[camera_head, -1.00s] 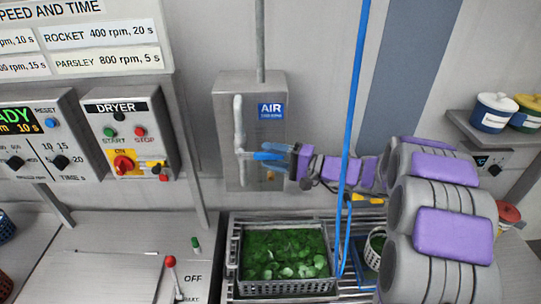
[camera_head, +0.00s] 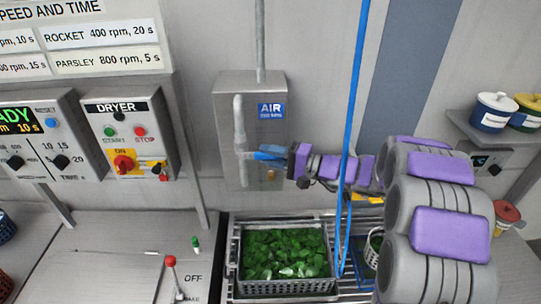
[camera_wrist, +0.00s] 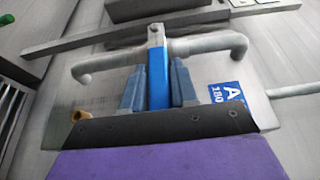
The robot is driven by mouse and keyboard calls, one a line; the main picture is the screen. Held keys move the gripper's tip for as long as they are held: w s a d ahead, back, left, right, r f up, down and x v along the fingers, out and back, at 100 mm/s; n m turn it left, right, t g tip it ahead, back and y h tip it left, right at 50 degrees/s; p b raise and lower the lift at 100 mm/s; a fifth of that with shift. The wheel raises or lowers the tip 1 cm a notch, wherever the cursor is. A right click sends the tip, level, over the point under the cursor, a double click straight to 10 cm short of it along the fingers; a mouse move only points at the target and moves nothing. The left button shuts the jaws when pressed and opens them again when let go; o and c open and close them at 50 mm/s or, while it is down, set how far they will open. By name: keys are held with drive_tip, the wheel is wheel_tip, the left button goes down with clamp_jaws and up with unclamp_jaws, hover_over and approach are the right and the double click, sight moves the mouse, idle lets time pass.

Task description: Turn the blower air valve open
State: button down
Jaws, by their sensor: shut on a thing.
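The air valve is a blue lever handle (camera_wrist: 158,75) on a grey pipe (camera_head: 239,126), mounted on a grey wall box (camera_head: 223,88) with a blue AIR label (camera_head: 271,110). In the wrist view the handle stands between the two blue-grey fingers of my gripper (camera_wrist: 158,88), which are shut on it. In the head view my gripper (camera_head: 277,153) reaches the handle from the right. The handle points to the right there, roughly square to the upright pipe. The fingers hide part of the handle.
A blue hose (camera_head: 352,120) hangs in front of my arm. Below the box, a basket (camera_head: 287,287) of greens stands on a rack. A dryer panel (camera_head: 128,135) is on the wall at left, and a red-knobbed lever (camera_head: 171,262) stands at the lower left.

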sight(239, 132)
drive_tip(key=shift+f, duration=0.1)
idle(0.3)
